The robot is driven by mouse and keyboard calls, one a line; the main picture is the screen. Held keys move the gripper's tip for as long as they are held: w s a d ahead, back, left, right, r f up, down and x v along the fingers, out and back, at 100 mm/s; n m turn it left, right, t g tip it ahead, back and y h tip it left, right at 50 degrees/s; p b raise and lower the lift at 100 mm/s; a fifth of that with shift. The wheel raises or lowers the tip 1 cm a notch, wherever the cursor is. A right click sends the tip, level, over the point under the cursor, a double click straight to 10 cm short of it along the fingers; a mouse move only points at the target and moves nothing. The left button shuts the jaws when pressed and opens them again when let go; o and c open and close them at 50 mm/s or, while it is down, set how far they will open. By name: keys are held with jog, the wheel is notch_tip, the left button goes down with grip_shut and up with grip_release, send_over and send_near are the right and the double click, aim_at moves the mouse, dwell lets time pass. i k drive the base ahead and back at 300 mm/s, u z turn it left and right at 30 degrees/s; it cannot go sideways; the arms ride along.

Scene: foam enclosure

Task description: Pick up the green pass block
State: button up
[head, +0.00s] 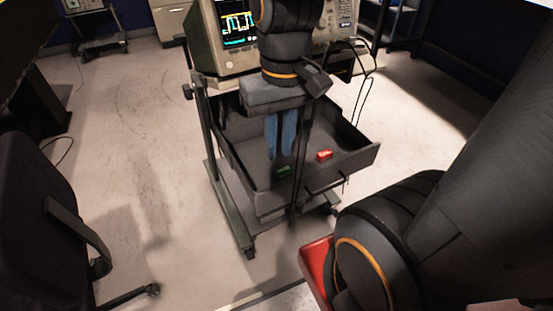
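The green block (283,171) lies on the floor of a dark grey open tray (243,160) on a wheeled cart, near the tray's front side. A red block (324,155) lies to its right in the same tray. My gripper (281,157) points straight down into the tray, with its blue fingers just above or behind the green block. The two fingers show side by side with a narrow dark line between them, and I cannot tell how far apart they are. I see nothing held between them. Whether the fingertips touch the green block is unclear.
An instrument with a lit screen (238,24) stands on the cart behind my arm. Cables (364,88) hang at its right. The tray's walls surround the blocks. A dark chair (45,225) is at the left. The floor (150,120) left of the cart is clear.

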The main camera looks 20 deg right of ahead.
aim_at(283, 172)
jog(key=u, duration=1.55)
jog(key=k, duration=1.15)
jog(key=z, duration=1.5)
jog(key=i, duration=0.5)
